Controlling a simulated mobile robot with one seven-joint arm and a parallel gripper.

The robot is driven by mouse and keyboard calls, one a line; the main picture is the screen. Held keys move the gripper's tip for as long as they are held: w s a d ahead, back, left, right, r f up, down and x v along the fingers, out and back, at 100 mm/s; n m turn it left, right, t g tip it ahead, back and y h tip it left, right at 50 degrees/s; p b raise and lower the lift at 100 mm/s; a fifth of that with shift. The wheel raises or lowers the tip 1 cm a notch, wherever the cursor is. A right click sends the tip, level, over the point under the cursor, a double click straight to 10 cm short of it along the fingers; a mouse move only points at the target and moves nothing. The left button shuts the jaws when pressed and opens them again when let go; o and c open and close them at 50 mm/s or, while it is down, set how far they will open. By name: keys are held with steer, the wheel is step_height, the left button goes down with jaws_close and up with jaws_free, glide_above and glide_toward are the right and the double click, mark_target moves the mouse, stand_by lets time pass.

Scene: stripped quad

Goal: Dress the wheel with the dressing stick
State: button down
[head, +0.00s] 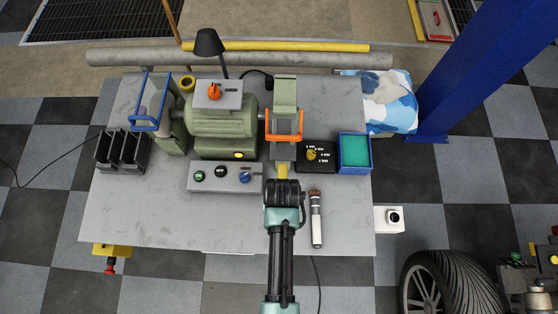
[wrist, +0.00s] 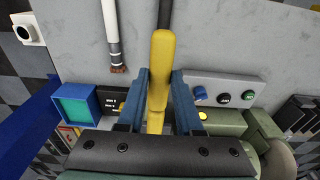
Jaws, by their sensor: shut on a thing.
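My gripper (head: 283,182) is shut on a yellow stick-like tool (wrist: 160,60), which lies between its blue fingers in the wrist view. In the head view only a short yellow end (head: 282,170) shows beyond the fingers, pointing at the grinder's right side. The green bench grinder (head: 222,130) stands at the back of the table. Its right end has a green guard (head: 285,95) with an orange frame (head: 284,138); the wheel there is mostly hidden. I cannot tell whether the yellow end touches anything.
A white stick with a brown tip (head: 316,220) lies right of my gripper. A control box (head: 225,177) is at left, a black dial box (head: 316,156) and a blue-rimmed tray (head: 369,154) at right. The table's front left is clear.

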mark_target(282, 175)
steer(key=w+b, duration=0.1)
steer(key=w, duration=0.1)
steer(key=w+f+b, duration=0.1)
steer(key=b, duration=0.1)
steer(key=w+f+b, duration=0.1)
steer(key=w, duration=0.1)
steer(key=shift+w+f, duration=0.1)
steer(key=shift+w, duration=0.25)
steer(key=shift+w+b, duration=0.55)
steer(key=shift+w, duration=0.45)
steer(key=shift+w+b, duration=0.4)
steer(key=shift+w, duration=0.3)
steer(key=shift+w+p, duration=0.1)
steer(key=shift+p, duration=0.3)
stand_by(0.5)
steer(key=shift+p, duration=0.4)
stand_by(0.8)
steer(key=shift+s+r+p, duration=0.25)
steer(key=shift+s+p, duration=0.35)
steer(key=s+p, duration=0.3)
steer(key=shift+s+r, duration=0.25)
steer(key=shift+s, duration=0.05)
steer(key=shift+s+p, duration=0.8)
steer(key=shift+s, duration=0.5)
